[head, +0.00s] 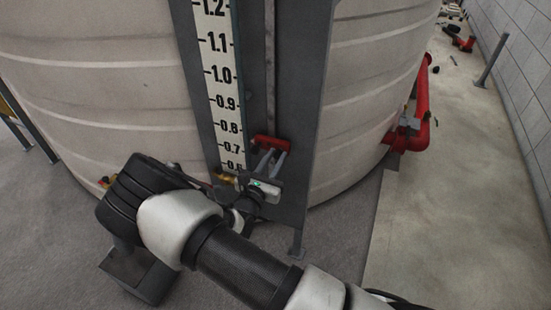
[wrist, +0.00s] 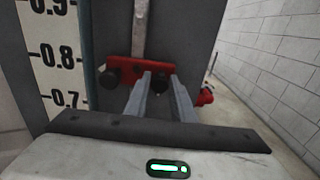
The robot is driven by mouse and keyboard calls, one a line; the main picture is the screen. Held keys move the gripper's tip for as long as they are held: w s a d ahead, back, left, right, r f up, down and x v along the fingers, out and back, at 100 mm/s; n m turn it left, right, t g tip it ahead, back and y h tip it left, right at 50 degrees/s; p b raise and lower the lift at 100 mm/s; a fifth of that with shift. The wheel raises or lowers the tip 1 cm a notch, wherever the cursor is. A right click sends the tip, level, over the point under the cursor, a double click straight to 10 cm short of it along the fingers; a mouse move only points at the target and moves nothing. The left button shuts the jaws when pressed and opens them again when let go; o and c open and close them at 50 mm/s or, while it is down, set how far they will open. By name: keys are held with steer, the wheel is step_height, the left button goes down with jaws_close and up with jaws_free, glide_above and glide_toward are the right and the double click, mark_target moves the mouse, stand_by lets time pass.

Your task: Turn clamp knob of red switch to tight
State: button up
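The red switch (wrist: 136,71) is a red bar across a grey vertical strip on the dark panel, with a black knob at each end. In the wrist view, the left black knob (wrist: 110,76) is clear of my fingers. The right black knob (wrist: 160,84) shows between the two grey fingers of my gripper (wrist: 162,79). The fingers are apart; whether they touch this knob I cannot tell. In the head view, the red switch (head: 270,143) is just beyond the fingertips of my gripper (head: 270,154), and its knobs cannot be made out.
A white level scale (head: 220,80) stands left of the switch, with a large ribbed tank (head: 90,80) behind. A brass fitting (head: 227,178) is low beside the gripper. A red pipe (head: 419,110) and block wall (head: 520,70) are at right, with open floor between.

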jaws_close()
steer(key=shift+m, duration=0.4)
steer(key=m, duration=0.3)
steer(key=shift+d, duration=0.1)
steer(key=m, duration=0.4)
steer(key=shift+f+m, duration=0.15)
steer(key=shift+m, duration=0.15)
steer(key=m+b, duration=0.2)
steer(key=m, duration=0.3)
steer(key=shift+s+d+f+b, duration=0.1)
steer(key=shift+f+b, duration=0.05)
steer(key=shift+b, duration=0.2)
steer(key=shift+m+b, duration=1.25)
steer(key=shift+m, duration=0.95)
